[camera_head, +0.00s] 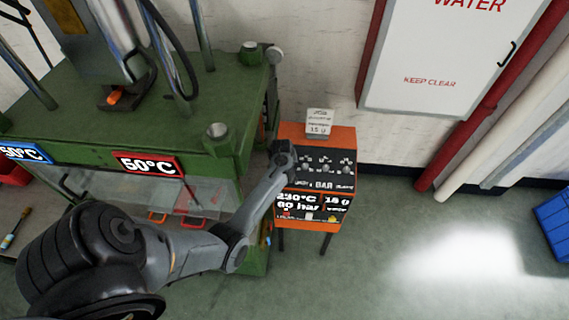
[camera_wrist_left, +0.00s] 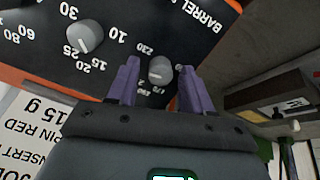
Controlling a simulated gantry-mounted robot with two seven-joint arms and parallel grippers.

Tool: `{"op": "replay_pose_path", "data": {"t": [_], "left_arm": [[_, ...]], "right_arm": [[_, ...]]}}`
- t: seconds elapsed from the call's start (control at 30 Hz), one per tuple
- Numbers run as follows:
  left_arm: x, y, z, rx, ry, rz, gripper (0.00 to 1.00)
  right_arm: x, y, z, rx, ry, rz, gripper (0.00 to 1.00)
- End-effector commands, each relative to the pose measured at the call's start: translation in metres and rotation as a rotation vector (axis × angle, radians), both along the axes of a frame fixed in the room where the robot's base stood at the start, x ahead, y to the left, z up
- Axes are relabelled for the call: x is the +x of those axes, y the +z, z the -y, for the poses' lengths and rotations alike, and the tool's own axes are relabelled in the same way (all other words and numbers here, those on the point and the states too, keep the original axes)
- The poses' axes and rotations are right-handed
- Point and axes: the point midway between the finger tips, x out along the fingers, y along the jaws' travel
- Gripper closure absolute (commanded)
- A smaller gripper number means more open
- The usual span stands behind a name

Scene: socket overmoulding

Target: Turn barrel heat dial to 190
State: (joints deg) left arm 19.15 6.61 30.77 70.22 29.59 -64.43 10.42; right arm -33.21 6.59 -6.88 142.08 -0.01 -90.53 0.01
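The barrel heat dial (camera_wrist_left: 160,70) is a grey knob on the black panel in the left wrist view, with small numbers such as 230 and 170 around it. Its pointer setting is hard to read. My left gripper (camera_wrist_left: 159,64) has its two purple fingers apart, one on either side of this knob; I cannot tell whether they touch it. In the head view the left gripper (camera_head: 284,150) reaches the left edge of the orange control box (camera_head: 348,143), and the arm hides part of the panel. The box's display (camera_head: 312,204) appears to read 230°C. My right gripper is out of view.
Another grey knob (camera_wrist_left: 84,36) sits beside the dial. A white card (camera_head: 319,123) marked 15 g stands on the box. The green moulding press (camera_head: 110,110), with two 50°C displays, stands left.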

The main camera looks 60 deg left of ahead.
Motion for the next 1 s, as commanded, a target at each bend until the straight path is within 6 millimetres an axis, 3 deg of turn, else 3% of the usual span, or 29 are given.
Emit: {"op": "replay_pose_path", "data": {"t": [0.03,0.3,0.67,1.0], "left_arm": [[0.0,0.0,0.0,0.0,0.0,0.0,0.59],[0.0,0.0,0.0,0.0,0.0,0.0,1.0],[0.0,0.001,0.0,-0.014,0.046,0.019,1.0],[0.001,0.002,0.0,-0.078,0.255,0.103,1.0]], "right_arm": [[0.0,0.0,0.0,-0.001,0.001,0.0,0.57],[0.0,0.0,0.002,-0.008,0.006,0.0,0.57],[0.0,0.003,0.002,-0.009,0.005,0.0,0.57],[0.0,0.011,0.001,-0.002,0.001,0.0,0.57]]}}
